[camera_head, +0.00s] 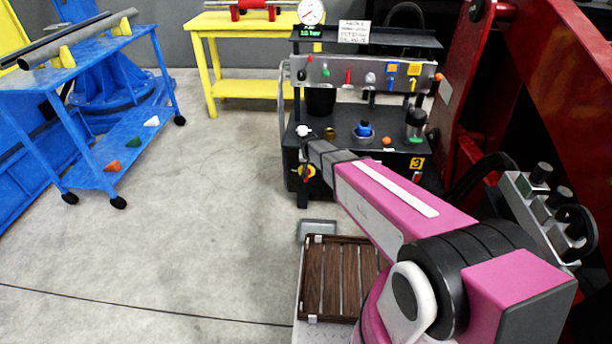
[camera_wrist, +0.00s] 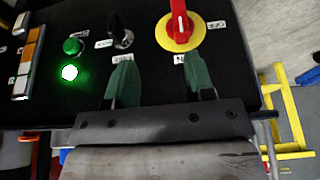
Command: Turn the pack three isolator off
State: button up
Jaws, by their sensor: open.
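The isolator (camera_wrist: 180,28) is a red handle with a white stripe on a round yellow plate, set in a black panel (camera_wrist: 90,20). Its handle points up in the wrist view, roughly in line with my fingers. Small white labels sit beside and below the plate, too blurred to read surely. My gripper (camera_wrist: 159,62) has two green fingers, spread apart and empty, just short of the yellow plate. In the head view a red and yellow knob (camera_head: 308,171) shows on the left end of the black cart (camera_head: 350,150), which bears a yellow "3". My fingers are not clear there.
Near the isolator are a black knob (camera_wrist: 118,32), a green button (camera_wrist: 72,46), a lit green lamp (camera_wrist: 69,72) and orange and white switches (camera_wrist: 30,50). A yellow table (camera_head: 250,22) and a blue cart (camera_head: 125,135) stand away left. A wooden slatted pallet (camera_head: 340,280) lies below my arm.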

jog(key=w+a+f, duration=0.1)
jog(key=f, duration=0.2)
jog(key=w+a+f, duration=0.1)
jog(key=w+f, duration=0.1)
jog(key=f, duration=0.2)
jog(key=w+f, duration=0.2)
jog(key=f, duration=0.2)
jog(key=shift+w+a+f, duration=0.1)
jog(key=shift+w+a, duration=0.05)
jog(key=shift+a, duration=0.25)
jog(key=shift+c, duration=0.3)
grip_shut()
